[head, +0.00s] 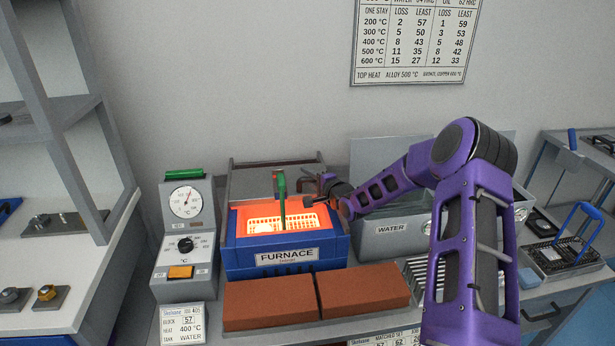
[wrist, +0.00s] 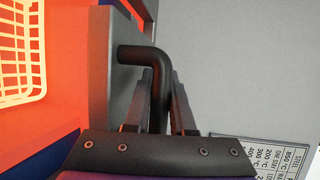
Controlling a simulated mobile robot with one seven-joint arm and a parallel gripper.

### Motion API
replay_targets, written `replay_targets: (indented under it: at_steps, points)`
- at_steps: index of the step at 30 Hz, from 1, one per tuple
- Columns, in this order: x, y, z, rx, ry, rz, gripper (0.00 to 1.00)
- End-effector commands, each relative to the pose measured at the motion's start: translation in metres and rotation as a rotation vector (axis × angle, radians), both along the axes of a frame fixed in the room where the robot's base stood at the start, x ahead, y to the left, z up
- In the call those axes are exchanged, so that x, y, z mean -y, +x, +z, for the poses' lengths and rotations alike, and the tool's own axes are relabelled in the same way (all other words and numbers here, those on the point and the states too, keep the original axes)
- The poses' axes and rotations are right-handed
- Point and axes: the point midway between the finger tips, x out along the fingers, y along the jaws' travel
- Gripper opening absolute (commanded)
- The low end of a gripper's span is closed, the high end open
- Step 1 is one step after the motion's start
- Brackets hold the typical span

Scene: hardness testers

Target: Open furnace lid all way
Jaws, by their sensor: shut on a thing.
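The blue furnace (head: 285,273) stands on the bench with its top uncovered and its inside glowing orange. A wire basket (head: 290,223) with a green upright handle (head: 281,200) is inside; the basket also shows in the wrist view (wrist: 20,50). The grey lid (head: 245,185) stands raised at the back of the furnace; its exact angle is hard to tell. My gripper (head: 318,190) is at the lid's right side. In the wrist view, my gripper (wrist: 165,95) is shut on the black bent lid handle (wrist: 140,53), which lies between its fingers.
A control unit with dials (head: 187,235) stands left of the furnace. Two red-brown bricks (head: 268,303) lie in front. A grey water tank (head: 395,235) stands to the right, below my arm. A chart (head: 412,45) hangs on the wall behind. Space above the furnace is mostly free.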

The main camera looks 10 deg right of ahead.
Motion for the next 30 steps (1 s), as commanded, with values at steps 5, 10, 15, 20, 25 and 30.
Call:
replay_targets:
  at_steps: [5,10,15,20,25,30]
  points:
    - [0.000,0.000,0.000,-0.001,0.000,0.000,0.00]
    - [0.000,0.002,-0.001,0.000,0.000,0.000,0.00]
    - [-0.001,0.023,-0.002,0.003,0.002,0.002,0.00]
    - [-0.001,0.039,0.000,0.002,0.002,0.001,0.00]
    - [0.000,0.042,0.000,0.000,0.000,0.000,0.00]
    - [0.000,0.041,0.000,0.000,0.000,0.000,0.00]
